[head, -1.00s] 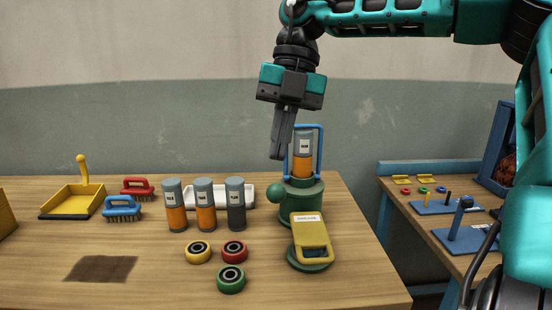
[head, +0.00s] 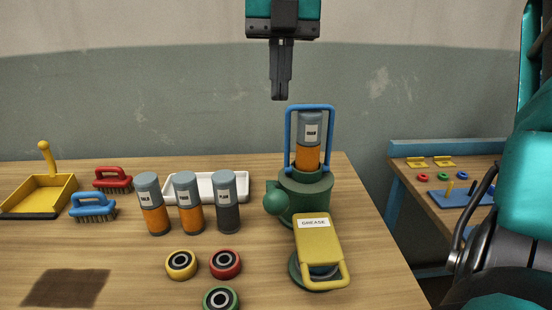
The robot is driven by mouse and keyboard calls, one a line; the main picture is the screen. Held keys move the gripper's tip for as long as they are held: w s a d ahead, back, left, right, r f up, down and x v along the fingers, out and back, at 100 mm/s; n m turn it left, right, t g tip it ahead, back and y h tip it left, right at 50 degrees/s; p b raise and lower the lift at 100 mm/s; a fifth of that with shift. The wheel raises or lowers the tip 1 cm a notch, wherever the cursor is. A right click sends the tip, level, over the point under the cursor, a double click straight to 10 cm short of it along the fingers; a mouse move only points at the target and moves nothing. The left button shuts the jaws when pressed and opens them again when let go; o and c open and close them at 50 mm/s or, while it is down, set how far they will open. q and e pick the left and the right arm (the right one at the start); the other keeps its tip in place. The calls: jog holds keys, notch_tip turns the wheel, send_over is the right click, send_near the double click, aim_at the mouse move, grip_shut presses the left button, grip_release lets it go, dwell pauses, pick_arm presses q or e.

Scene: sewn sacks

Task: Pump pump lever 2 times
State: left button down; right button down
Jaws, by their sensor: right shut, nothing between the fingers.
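The green pump (head: 304,190) stands at the right end of the wooden table. A grey and orange cartridge (head: 308,150) is upright in its top. A blue U-shaped frame (head: 330,135), which looks like the pump lever, stands upright around the cartridge. A green ball (head: 276,201) sticks out at the pump's left side. In front is a yellow part labelled GREASE (head: 318,238), with a handle loop, on a green round base. My right gripper (head: 279,97) is shut and empty, pointing down, above and slightly left of the blue frame, apart from it. My left gripper is not in view.
Three cartridges (head: 187,205) stand left of the pump, before a white tray (head: 200,180). Yellow, red and green rings (head: 225,264) lie in front. Two brushes (head: 93,206) and a yellow dustpan (head: 38,195) are at the left. A second table (head: 440,148) is at right.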

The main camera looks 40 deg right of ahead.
aim_at(277, 190)
jog(key=shift+w+d, duration=0.1)
jog(key=shift+r, duration=0.1)
dwell(0.3)
jog(key=f, duration=0.4)
jog(key=s+a+f, duration=0.1)
jog(key=f, duration=0.4)
jog(key=a+f+b, duration=0.1)
jog(key=f, duration=0.4)
jog(key=shift+s+a, duration=0.15)
jog(key=shift+s, duration=0.25)
